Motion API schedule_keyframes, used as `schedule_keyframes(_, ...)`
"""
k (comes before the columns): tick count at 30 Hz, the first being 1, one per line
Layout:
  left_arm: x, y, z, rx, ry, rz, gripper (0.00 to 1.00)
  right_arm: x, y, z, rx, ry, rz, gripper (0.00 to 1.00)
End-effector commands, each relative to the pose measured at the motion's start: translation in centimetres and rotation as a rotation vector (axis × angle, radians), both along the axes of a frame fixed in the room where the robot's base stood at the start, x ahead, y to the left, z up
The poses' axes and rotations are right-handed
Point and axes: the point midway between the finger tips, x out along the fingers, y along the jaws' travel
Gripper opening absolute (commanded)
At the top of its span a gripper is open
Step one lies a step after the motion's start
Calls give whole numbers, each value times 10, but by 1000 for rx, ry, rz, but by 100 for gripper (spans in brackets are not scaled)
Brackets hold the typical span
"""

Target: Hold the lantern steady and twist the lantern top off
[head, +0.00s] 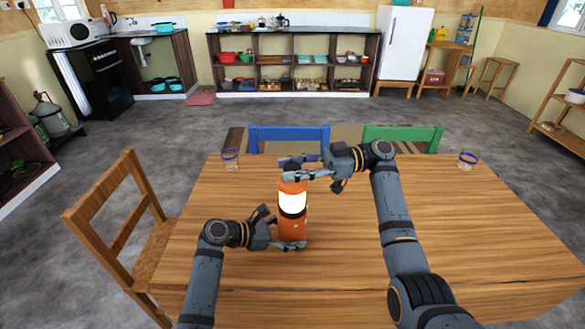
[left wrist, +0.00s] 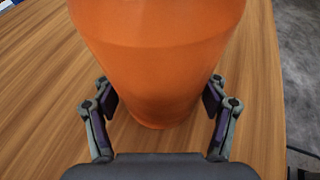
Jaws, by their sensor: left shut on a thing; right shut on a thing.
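The orange lantern (head: 294,228) stands upright on the wooden table, with a bright white lit band and a dark ring below it. Its orange top (head: 291,186) shows above the lit band and seems still on the body. My left gripper (head: 279,230) is shut on the lower body from the left, near the tabletop. In the left wrist view the tapered orange lantern (left wrist: 155,65) fills the space between the two fingers (left wrist: 160,103). My right gripper (head: 289,169) is shut at the lantern's top from the right and hides its upper end.
The wooden table (head: 400,230) is mostly clear around the lantern.

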Motion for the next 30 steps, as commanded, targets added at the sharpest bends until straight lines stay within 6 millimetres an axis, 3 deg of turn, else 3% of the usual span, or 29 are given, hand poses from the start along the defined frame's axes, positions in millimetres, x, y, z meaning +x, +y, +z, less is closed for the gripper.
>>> schedule_keyframes(14,0,0,1,0,-3,-2,41,1,0,-2,-4,0,-85,5)
schedule_keyframes(30,0,0,1,-1,-2,-2,41,-1,1,-3,-4,2,-500,5)
